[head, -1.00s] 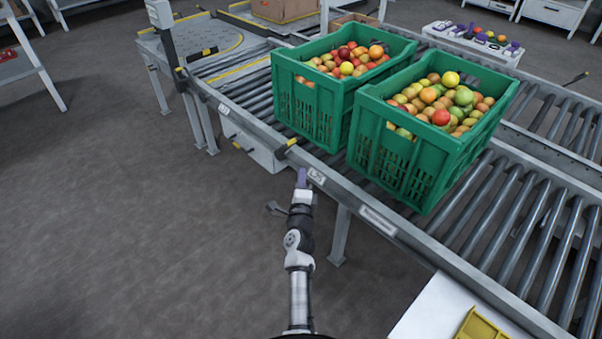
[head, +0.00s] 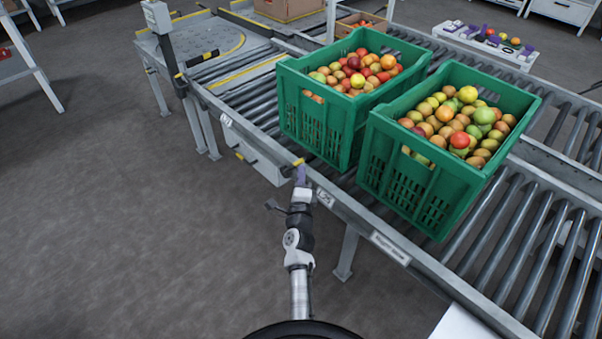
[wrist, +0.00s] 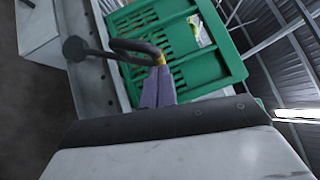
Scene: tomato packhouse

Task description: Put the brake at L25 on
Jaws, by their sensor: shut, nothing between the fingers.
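The label that seems to read L25 (head: 325,197) is on the near side rail of the roller conveyor. A short lever with a yellow part (head: 298,162) stands out from this rail, just left of the label. My gripper (head: 300,175) has purple fingers and is shut and empty. Its tips are at the lever in the head view, partly covering it. In the wrist view the closed fingers (wrist: 158,88) point at a dark looped bar (wrist: 138,47), with yellow just behind the tips. A dark round knob (wrist: 75,48) is left of it. I cannot tell whether the fingers touch the lever.
Two green crates of tomatoes, a left one (head: 312,115) and a right one (head: 398,180), stand on the rollers behind the rail. A grey post (head: 165,45) rises at the conveyor's far left. The floor (head: 130,240) at left is clear.

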